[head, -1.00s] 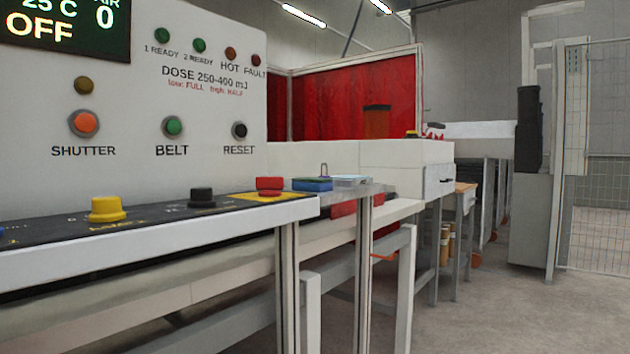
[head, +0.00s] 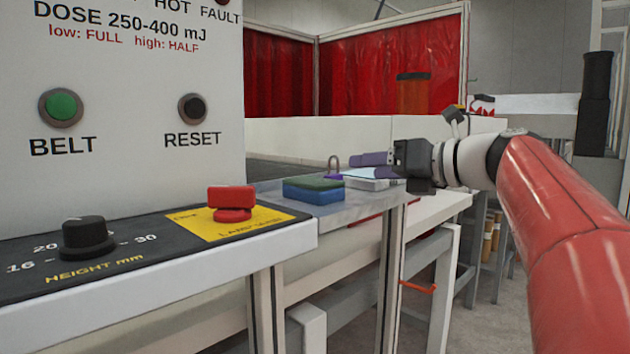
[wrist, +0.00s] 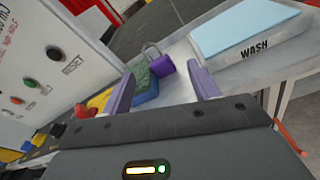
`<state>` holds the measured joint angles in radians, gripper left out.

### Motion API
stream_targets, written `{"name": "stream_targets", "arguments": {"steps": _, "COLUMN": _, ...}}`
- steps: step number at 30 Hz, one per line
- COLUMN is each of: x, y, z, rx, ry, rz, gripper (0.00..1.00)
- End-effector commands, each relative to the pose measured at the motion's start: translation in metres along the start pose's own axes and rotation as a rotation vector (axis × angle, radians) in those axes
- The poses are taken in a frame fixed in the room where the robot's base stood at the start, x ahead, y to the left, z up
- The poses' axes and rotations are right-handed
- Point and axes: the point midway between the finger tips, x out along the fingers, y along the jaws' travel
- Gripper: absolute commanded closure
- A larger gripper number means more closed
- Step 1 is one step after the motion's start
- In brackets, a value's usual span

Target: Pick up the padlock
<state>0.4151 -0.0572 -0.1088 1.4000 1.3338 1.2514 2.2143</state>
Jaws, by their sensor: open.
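The padlock has a purple body and a grey shackle. In the wrist view the padlock (wrist: 166,67) sits on the grey shelf, just behind a green and blue sponge and seen between my fingers. In the head view its shackle (head: 334,162) stands up behind the sponge, and most of its body is hidden. My gripper (head: 372,159) is to the right of the padlock and above the shelf. In the wrist view the purple fingers of my gripper (wrist: 161,70) are spread apart with nothing held.
The sponge (head: 314,195) is close in front of the padlock. A white box marked WASH (wrist: 262,42) with a light blue top stands to the right on the shelf (head: 345,209).

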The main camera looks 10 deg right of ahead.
Motion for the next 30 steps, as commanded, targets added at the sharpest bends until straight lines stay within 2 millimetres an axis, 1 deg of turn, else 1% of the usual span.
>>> {"name": "stream_targets", "arguments": {"steps": 8, "x": 0.032, "y": 0.002, "z": -0.002, "rx": 0.004, "ry": 0.001, "rz": 0.004, "gripper": 0.4}}
{"name": "stream_targets", "arguments": {"steps": 15, "x": 0.067, "y": 0.004, "z": -0.005, "rx": 0.003, "ry": 0.001, "rz": 0.003, "gripper": 0.4}}
{"name": "stream_targets", "arguments": {"steps": 19, "x": 0.074, "y": 0.004, "z": -0.005, "rx": 0.003, "ry": 0.001, "rz": 0.001, "gripper": 0.4}}
{"name": "stream_targets", "arguments": {"steps": 25, "x": 0.074, "y": 0.004, "z": -0.005, "rx": 0.002, "ry": 0.0, "rz": 0.0, "gripper": 0.4}}
{"name": "stream_targets", "arguments": {"steps": 30, "x": 0.074, "y": 0.004, "z": -0.005, "rx": 0.002, "ry": 0.0, "rz": 0.0, "gripper": 0.62}}
